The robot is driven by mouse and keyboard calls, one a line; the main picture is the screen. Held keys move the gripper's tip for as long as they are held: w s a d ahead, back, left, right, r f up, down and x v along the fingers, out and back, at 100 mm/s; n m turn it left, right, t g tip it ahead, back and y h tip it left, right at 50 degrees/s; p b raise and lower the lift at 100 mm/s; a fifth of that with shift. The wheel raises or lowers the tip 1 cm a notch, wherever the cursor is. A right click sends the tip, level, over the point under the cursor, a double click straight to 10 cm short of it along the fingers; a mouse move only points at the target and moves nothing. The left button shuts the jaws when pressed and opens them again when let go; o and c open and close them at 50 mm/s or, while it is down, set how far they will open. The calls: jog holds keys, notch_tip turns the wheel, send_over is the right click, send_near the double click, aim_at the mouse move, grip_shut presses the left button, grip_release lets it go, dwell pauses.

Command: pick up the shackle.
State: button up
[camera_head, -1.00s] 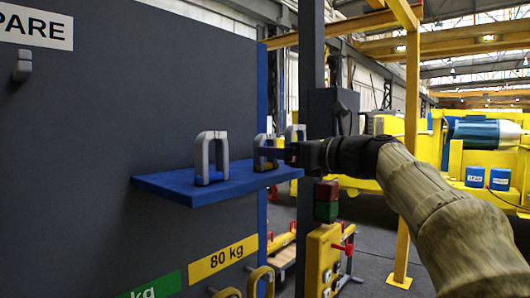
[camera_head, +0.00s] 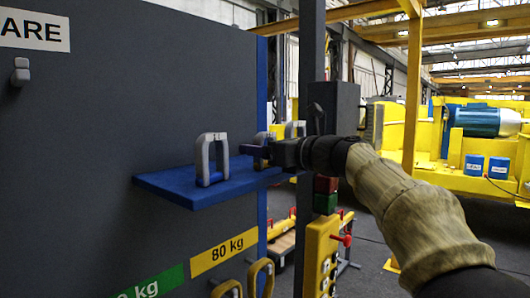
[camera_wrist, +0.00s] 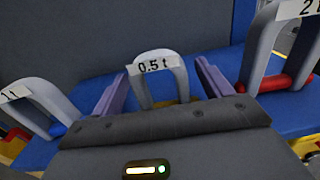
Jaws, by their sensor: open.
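Three grey shackles stand upright on a blue shelf (camera_head: 160,185). In the wrist view the middle shackle, labelled 0.5 t (camera_wrist: 152,66), has a yellow pin low down, mostly hidden by my gripper. My gripper (camera_wrist: 160,72) is open, with one purple finger on each side of this shackle and gaps visible to both legs. A shackle labelled 1 t (camera_wrist: 35,100), with a blue pin, stands at left. One labelled 2 t (camera_wrist: 268,45), with a red pin, stands at right. In the head view my gripper (camera_head: 248,150) reaches over the shelf from the right, partly covering the middle shackle.
A dark panel (camera_head: 120,110) rises behind the shelf. A dark post (camera_head: 311,60) and a red and green box (camera_head: 326,193) stand close to my arm. Yellow-framed pieces hang below the shelf beside an 80 kg label (camera_head: 224,252).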

jog(key=c, duration=1.3)
jog(key=shift+o, duration=0.2)
jog(key=shift+r, duration=0.1)
jog(key=shift+d+r+b, duration=0.1)
jog(key=shift+r+b, duration=0.1)
jog(key=shift+b, duration=0.15)
notch_tip(320, 180, up, 7)
jog(key=shift+s+f+p, duration=0.1)
jog(key=shift+f+p, duration=0.1)
jog(key=shift+p, duration=0.4)
jog(key=b+v, duration=0.6)
jog(key=v, duration=1.3)
jog(key=shift+d+b, duration=0.35)
jog(key=shift+d, duration=0.15)
jog(key=shift+f, duration=0.1)
